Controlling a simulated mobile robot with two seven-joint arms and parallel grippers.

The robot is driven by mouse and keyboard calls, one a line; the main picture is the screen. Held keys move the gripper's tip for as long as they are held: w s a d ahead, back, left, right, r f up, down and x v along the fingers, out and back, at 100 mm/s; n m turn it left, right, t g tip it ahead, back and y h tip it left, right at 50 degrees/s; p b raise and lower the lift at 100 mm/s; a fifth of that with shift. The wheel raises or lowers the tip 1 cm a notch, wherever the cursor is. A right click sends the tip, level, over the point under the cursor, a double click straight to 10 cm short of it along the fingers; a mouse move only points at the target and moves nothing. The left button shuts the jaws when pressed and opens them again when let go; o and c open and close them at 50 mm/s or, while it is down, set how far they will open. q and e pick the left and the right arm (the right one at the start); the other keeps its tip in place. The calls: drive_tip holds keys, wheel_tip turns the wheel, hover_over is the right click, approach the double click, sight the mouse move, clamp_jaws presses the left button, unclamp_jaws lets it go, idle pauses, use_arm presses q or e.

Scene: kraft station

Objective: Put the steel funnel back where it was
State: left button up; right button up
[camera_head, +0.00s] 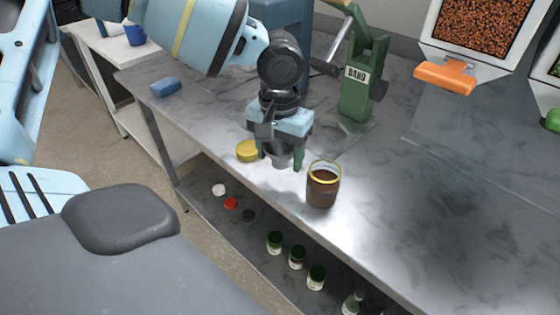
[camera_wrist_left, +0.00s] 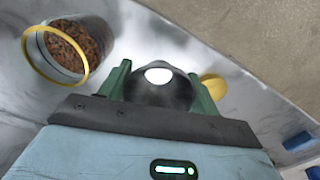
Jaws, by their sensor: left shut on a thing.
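The steel funnel (camera_wrist_left: 160,88) is between the green fingers of my left gripper (camera_wrist_left: 160,90) in the left wrist view, its round mouth facing the camera. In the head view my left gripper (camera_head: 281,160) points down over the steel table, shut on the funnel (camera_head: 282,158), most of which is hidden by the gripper. A jar with a yellow rim and brown contents (camera_head: 323,188) stands open just right of the gripper; it also shows in the left wrist view (camera_wrist_left: 85,45). I cannot tell whether the funnel touches the table. My right gripper is not in view.
A yellow lid (camera_head: 247,151) lies left of the gripper. A green hand-lever device marked BAND (camera_head: 357,85) stands behind. A blue block (camera_head: 165,87) lies at the table's left. Several small jars (camera_head: 297,257) stand on the lower shelf.

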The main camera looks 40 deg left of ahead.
sight(280, 164)
use_arm(q)
drive_tip(key=shift+w+a, duration=0.15)
drive_tip(key=shift+w, duration=0.1)
drive_tip(key=shift+w+f, duration=0.1)
drive_tip(key=shift+f, duration=1.65)
drive_tip(key=shift+f, duration=0.15)
drive_tip(key=o, duration=1)
wheel_tip(280, 164, up, 12)
drive_tip(key=shift+r+p, duration=0.15)
drive_tip(key=shift+p, duration=0.2)
